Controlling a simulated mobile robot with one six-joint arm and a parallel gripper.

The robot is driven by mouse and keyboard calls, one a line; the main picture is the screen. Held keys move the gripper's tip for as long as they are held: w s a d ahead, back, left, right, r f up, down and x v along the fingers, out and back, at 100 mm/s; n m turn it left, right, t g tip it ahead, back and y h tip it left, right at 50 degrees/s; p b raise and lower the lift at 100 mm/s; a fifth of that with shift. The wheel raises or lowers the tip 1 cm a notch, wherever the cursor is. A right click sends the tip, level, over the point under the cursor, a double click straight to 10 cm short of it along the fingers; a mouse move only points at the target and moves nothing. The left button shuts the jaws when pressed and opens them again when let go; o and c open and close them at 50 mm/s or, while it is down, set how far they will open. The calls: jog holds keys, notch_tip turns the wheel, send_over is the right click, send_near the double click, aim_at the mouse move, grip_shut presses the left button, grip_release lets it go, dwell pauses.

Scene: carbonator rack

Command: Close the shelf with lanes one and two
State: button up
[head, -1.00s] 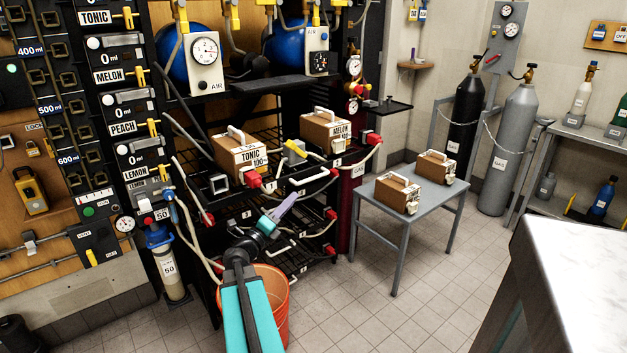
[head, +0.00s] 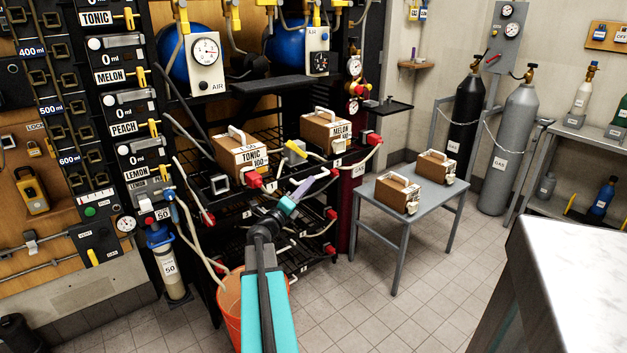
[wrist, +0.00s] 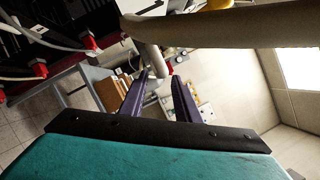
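The upper pull-out shelf (head: 337,163) stands forward of the rack. It carries a brown box labelled TONIC (head: 241,152) on the left and one labelled MELON (head: 325,131) on the right. A white bar handle (head: 299,181) shows at its front, partly covered by my gripper. My gripper (head: 323,181) is in front of the shelf, close to this handle. In the wrist view its two purple fingers (wrist: 160,90) are apart with nothing clearly held. A pale bar (wrist: 230,28) runs close beyond the fingertips; I cannot tell whether they touch it.
Pale hoses with red connectors (head: 254,180) hang in front of the shelf. Lower black shelves sit below it, and an orange bucket (head: 230,300) stands under my arm. A grey table (head: 408,222) with two brown boxes stands at right. The tiled floor between is clear.

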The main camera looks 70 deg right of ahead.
jog(key=shift+x, duration=2.35)
grip_shut()
jog(key=shift+a, duration=0.15)
jog(key=shift+w, duration=0.1)
